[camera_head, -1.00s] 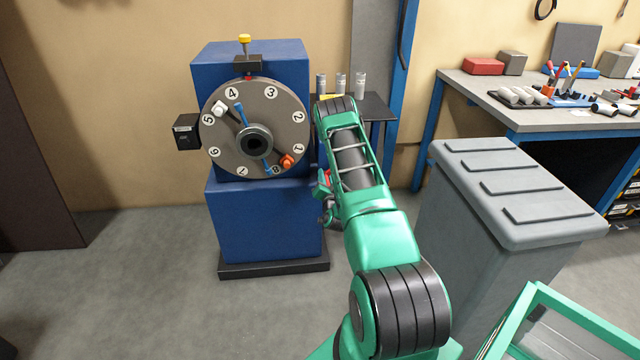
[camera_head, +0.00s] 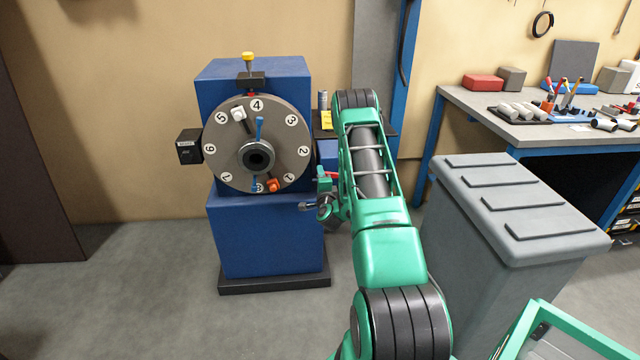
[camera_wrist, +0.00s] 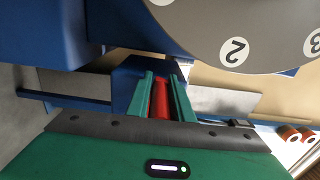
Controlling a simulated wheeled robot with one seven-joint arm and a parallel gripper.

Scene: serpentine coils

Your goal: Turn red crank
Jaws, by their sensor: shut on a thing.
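The red crank shows as a red bar (camera_wrist: 158,98) between the two green fingers of my gripper (camera_wrist: 162,92) in the wrist view. The gripper is shut on it. In the head view, a small red part (camera_head: 332,174) shows beside my gripper (camera_head: 322,186), right of the blue machine; my arm hides most of this area. The grey numbered dial (camera_head: 293,170) faces forward, with 4 at its top, just below the red pointer. The dial carries a white knob (camera_head: 238,114) at upper left and an orange knob (camera_head: 273,185) at the bottom.
The blue machine (camera_head: 265,240) stands on a dark base. A yellow-topped pin (camera_head: 248,58) rises above the dial and a black box (camera_head: 189,146) is at its left. A grey bin (camera_head: 520,200) stands right of my arm, before a workbench (camera_head: 455,88). The floor at left is clear.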

